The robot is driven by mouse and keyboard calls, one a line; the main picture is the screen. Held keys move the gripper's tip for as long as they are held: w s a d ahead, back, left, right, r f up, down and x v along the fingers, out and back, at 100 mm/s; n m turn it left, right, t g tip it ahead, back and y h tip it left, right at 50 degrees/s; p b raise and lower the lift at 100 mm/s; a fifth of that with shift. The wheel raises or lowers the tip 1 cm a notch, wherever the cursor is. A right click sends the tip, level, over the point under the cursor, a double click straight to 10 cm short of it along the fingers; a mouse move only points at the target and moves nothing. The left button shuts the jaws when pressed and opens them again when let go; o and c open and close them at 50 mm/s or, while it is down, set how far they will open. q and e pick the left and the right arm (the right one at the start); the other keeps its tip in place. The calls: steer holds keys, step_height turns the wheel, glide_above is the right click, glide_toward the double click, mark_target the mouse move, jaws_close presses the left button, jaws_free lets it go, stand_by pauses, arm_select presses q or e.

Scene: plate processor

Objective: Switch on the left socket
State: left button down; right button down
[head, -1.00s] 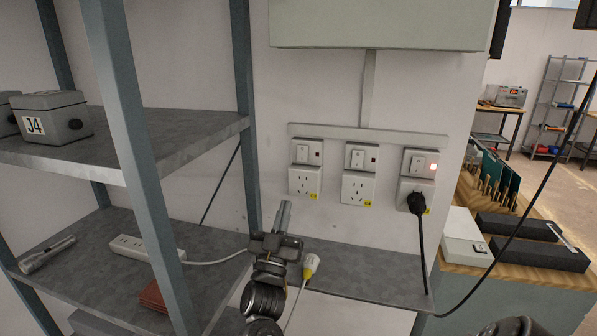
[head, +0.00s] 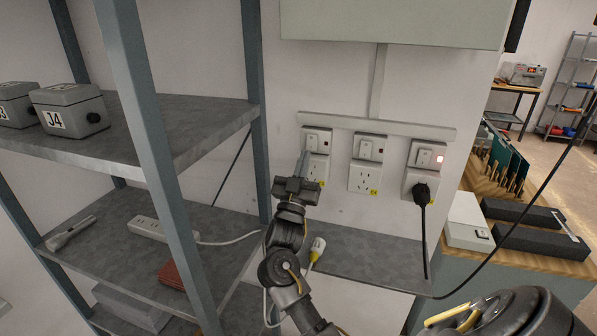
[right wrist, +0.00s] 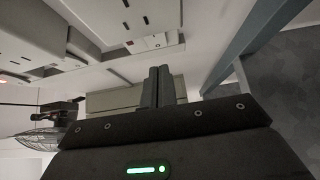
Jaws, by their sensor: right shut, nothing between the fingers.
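The left socket (head: 316,155) is a white wall unit with a switch plate above an outlet plate. Its small indicator (head: 327,144) looks dark, unlit. My right gripper (head: 303,163) is shut and empty, pointing up in front of the left part of this socket and covering some of its outlet plate. I cannot tell whether the fingertips touch it. In the right wrist view the closed fingers (right wrist: 162,87) stand below a white socket unit (right wrist: 155,41). My left gripper is not in view.
The middle socket (head: 364,163) looks unlit. The right socket (head: 422,170) has a lit red indicator and a black plug. A grey shelf post (head: 252,100) stands just left of my gripper. A white-and-yellow plug (head: 317,247) hangs near my arm.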

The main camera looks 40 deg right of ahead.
mark_target(311, 144)
steer(key=shift+w+d+f+p, duration=0.2)
steer(key=shift+w+d+p, duration=0.1)
steer(key=shift+w+d, duration=0.35)
steer(key=shift+w+d+f+p, duration=0.15)
steer(key=shift+w+d+p, duration=0.2)
steer(key=shift+d, duration=0.5)
